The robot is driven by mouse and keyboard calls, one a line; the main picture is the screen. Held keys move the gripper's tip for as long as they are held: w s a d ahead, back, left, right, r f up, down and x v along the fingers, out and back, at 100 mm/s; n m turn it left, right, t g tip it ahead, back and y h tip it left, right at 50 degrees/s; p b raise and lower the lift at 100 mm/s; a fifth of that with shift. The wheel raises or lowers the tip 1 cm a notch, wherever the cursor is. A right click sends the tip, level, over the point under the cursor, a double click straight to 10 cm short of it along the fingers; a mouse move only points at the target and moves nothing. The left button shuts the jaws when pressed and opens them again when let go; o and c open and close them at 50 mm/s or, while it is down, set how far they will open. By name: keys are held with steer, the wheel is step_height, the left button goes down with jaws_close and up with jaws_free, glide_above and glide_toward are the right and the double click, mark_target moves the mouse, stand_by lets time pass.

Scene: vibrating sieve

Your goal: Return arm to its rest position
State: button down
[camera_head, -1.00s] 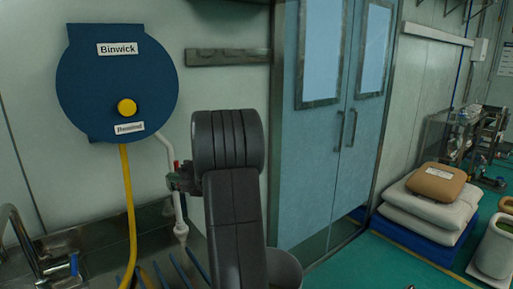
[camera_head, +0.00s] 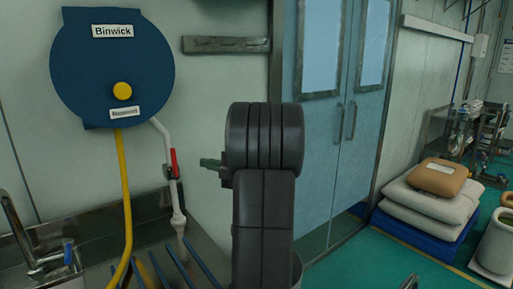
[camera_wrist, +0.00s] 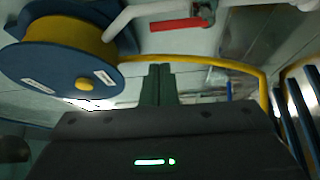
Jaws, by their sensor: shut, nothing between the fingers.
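My arm (camera_head: 264,190) stands raised in the middle of the head view, folded, in front of the wall and door. My gripper (camera_head: 210,163) points left from behind the arm's thick joint, apart from the red valve handle (camera_head: 174,163) on the white pipe. In the wrist view my gripper (camera_wrist: 161,84) shows as two dark green fingers pressed together with nothing between them. The red handle also shows in the wrist view (camera_wrist: 177,24), beyond the fingertips.
A blue hose reel (camera_head: 75,75) with a yellow hose (camera_head: 125,190) hangs at left above a sink (camera_head: 45,275). Blue double doors (camera_head: 335,130) stand behind my arm. Sacks (camera_head: 430,200) are stacked at right. Green floor (camera_head: 380,265) is clear before the doors.

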steer(key=w+a+f+n+h+p, duration=0.1)
steer(key=a+n+h+p, duration=0.25)
steer(key=a, duration=0.55)
steer(key=a+f+n+h+p, duration=0.2)
steer(key=a+n+p, duration=0.25)
steer(key=a, duration=0.35)
step_height(320, 180, down, 6)
steer(key=a+n+t+h+b, duration=0.1)
steer(key=n+h+b, duration=0.3)
steer(key=b, duration=0.5)
steer(key=shift+s+a+t, duration=0.15)
steer(key=shift+s+t, duration=0.15)
steer(key=shift+t, duration=0.3)
